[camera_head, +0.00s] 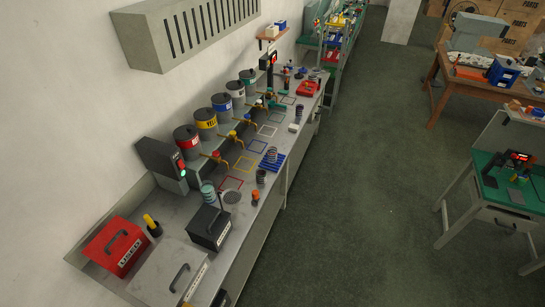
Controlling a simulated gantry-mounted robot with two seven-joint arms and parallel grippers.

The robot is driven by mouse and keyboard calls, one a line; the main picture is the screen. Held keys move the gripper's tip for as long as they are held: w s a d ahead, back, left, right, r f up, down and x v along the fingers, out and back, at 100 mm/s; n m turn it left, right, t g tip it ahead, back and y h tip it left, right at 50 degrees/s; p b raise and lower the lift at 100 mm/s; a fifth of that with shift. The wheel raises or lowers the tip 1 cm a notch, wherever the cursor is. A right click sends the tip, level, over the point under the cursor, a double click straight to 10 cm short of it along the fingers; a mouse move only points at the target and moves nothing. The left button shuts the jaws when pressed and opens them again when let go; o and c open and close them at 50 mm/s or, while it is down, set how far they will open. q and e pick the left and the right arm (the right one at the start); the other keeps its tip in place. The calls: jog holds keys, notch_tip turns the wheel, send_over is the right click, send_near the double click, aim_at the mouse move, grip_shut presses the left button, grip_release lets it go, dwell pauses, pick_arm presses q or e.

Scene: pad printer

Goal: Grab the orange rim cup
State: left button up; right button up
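A small orange-topped piece (256,194) stands near the front edge of the grey workbench (197,228). It looks like the orange rim cup, but it is too small to be sure. Stacks of ringed round pieces stand nearby: a dark stack (261,177) just behind it and a greenish stack (208,190) to its left. Neither of my grippers can be made out in this view.
Colored paint cans, among them a yellow-banded can (206,124), line the wall. A red case (114,247), a grey lidded box (168,272) and a black handled box (209,228) crowd the near end. The green floor (340,220) right of the bench is clear.

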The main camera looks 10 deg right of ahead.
pick_arm(q)
jog(key=o, duration=1)
